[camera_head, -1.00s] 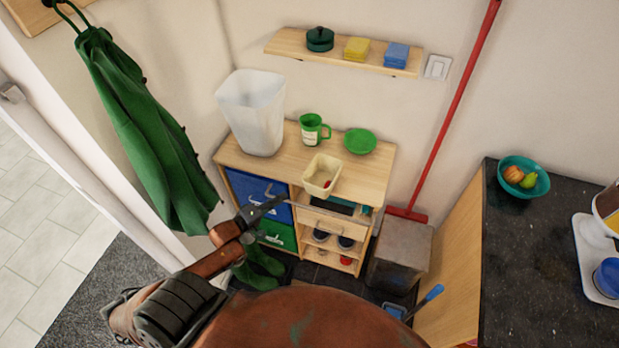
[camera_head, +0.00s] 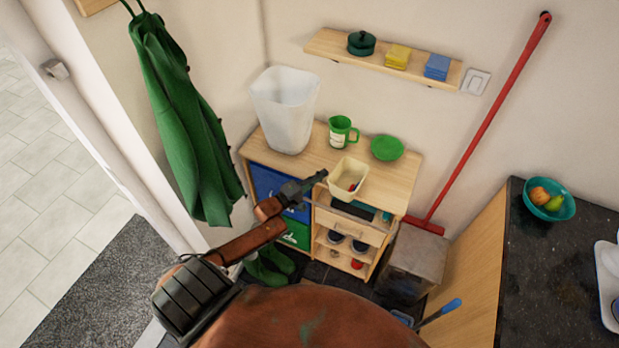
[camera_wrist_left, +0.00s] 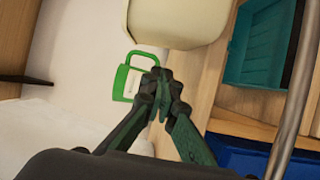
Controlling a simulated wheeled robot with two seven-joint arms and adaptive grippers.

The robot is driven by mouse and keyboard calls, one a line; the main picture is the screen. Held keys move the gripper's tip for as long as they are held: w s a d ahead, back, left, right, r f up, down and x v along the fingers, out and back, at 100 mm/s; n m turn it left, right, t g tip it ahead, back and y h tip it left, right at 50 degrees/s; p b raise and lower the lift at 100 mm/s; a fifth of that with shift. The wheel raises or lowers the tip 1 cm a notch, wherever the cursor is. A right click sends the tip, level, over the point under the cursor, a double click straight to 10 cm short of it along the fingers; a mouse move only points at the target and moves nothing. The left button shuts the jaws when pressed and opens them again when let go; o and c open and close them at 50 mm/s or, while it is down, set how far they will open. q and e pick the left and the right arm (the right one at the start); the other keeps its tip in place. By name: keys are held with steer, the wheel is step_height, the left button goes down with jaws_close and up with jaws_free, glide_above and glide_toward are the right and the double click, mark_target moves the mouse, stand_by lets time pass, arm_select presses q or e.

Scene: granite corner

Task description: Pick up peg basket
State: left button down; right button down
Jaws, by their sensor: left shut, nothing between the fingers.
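The peg basket is a small cream open-topped basket (camera_head: 341,186) on the front edge of the wooden cabinet top, with something red inside. It also shows at the top of the left wrist view (camera_wrist_left: 182,22), cut off by the frame. My left gripper (camera_head: 321,176) is shut and empty, just left of the basket in the head view. In the left wrist view its fingertips (camera_wrist_left: 162,84) lie together just below the basket's image. I cannot tell whether they touch it. My right gripper is not in view.
A blue drawer (camera_head: 270,186) is below left. A red-handled broom (camera_head: 490,115) leans at the right.

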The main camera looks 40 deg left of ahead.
mark_target(340, 170)
arm_select(q)
steer(key=shift+d+r, duration=0.15)
steer(key=shift+d, duration=0.4)
steer(key=shift+d+r, duration=0.15)
steer(key=shift+d, duration=0.35)
steer(key=shift+w+d+f, duration=0.15)
steer(key=shift+w+d, duration=0.05)
steer(key=shift+d, duration=0.15)
steer(key=shift+d, duration=0.1)
